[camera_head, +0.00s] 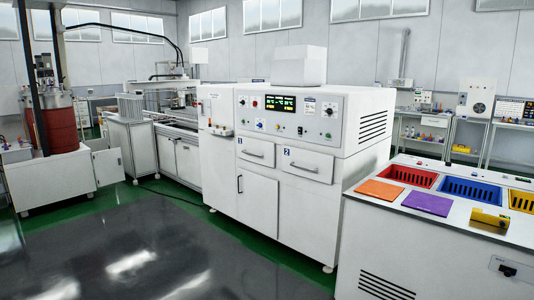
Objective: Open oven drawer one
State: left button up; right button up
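The white oven cabinet (270,200) stands in the middle of the head view, with a dark display and knobs on its upper front panel. Oven drawer one (256,151), with a small "1" label and a dark bar handle, is on the left of its front and looks shut flush. Drawer two (306,162), labelled "2", is to its right and also looks shut. A taller door with a vertical handle is below drawer one. Neither of my grippers shows in this view.
A white counter (400,232) stands at the right, with red, blue and yellow baskets, flat orange and purple pieces and a yellow device. A conveyor line (178,122) runs left of the oven. The dark floor (130,245) in front is clear.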

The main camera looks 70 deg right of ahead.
aim_at(263, 152)
jog(key=z, duration=2.1)
jog(key=i+z, duration=0.1)
jog(key=i, duration=0.7)
jog(key=i+z, duration=0.1)
jog(key=i, duration=1.55)
jog(key=i+j+z, duration=0.15)
jog(key=i, duration=0.7)
jog(key=i+j+z, duration=0.25)
jog(key=i, duration=0.3)
jog(key=i+j+z, duration=0.2)
jog(key=i, duration=0.3)
jog(key=l, duration=0.1)
